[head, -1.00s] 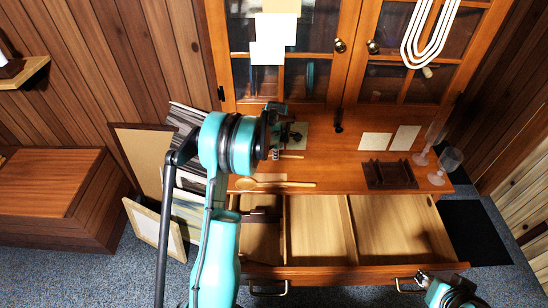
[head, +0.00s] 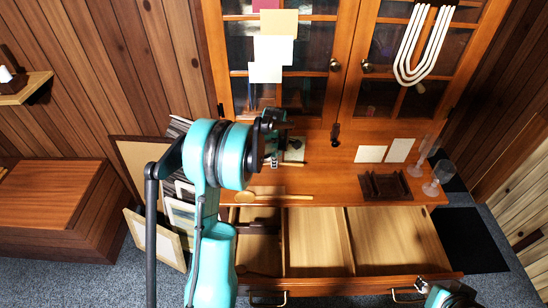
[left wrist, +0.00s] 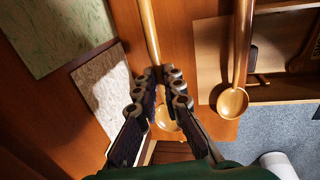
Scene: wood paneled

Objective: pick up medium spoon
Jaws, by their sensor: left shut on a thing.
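In the left wrist view my left gripper (left wrist: 160,76) is shut on a wooden spoon (left wrist: 148,30). The spoon's handle runs away from the fingers and its bowl shows behind and below them. In the head view this gripper (head: 279,154) is over the cabinet's counter, and part of the held spoon's handle (head: 294,164) shows beside it. A second wooden spoon (head: 245,197) lies on the counter closer to the front edge; its bowl and handle also show in the left wrist view (left wrist: 232,102). My right gripper (head: 452,297) is partly cut off at the bottom right, its fingers unclear.
An open, divided drawer (head: 318,240) juts out below the counter. A dark brown rack (head: 385,186) and two glasses (head: 431,189) stand on the counter's right. Pale cards (head: 370,154) lie behind them. Frames (head: 145,240) lean on the left.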

